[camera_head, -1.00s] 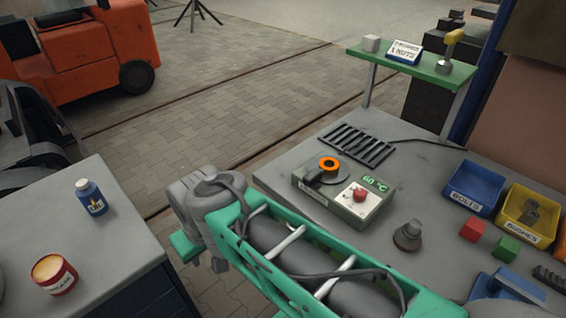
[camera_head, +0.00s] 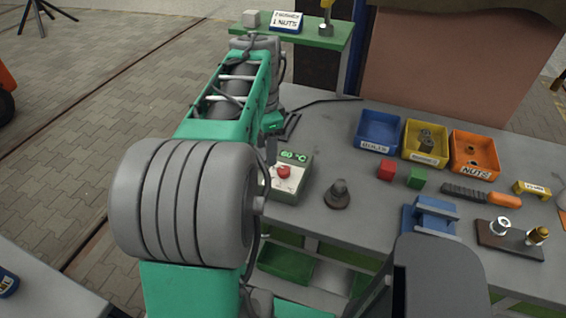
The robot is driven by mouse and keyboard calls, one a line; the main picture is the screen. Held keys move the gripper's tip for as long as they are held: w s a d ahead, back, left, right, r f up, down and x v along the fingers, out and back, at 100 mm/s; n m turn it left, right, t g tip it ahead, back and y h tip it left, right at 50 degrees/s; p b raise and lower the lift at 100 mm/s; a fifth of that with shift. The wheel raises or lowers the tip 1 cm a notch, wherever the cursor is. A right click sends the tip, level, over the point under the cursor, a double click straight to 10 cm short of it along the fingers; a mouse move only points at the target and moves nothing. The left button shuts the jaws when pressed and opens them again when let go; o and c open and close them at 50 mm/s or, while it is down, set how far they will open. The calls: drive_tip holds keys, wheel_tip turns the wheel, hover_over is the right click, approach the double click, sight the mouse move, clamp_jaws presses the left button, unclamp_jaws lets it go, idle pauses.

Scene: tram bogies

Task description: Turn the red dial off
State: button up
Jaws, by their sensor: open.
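The red dial (camera_head: 284,172) sits on the pale panel of a grey-green control box (camera_head: 290,196) on the workbench. A lit green display (camera_head: 293,156) on the box reads 60 °C. My arm hides the box's left part, including the orange-ringed heater plate. My gripper (camera_head: 270,150) shows only in part, beside the box's left edge and left of the dial. It is open, and no contact with the dial shows. The dial's pointer direction is too small to read.
Behind are a blue bin (camera_head: 378,131), a yellow bin and an orange bin, with red (camera_head: 385,170) and green (camera_head: 415,178) cubes in front. A green shelf (camera_head: 290,37) rises at the back.

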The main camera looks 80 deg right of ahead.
drive_tip(key=m, duration=0.2)
hover_over(283, 169)
drive_tip(key=shift+f, duration=0.1)
wheel_tip(283, 169, down, 7)
drive_tip(key=shift+f+p, duration=0.2)
drive_tip(key=shift+p, duration=0.3)
drive_tip(key=shift+c, duration=0.2)
clamp_jaws()
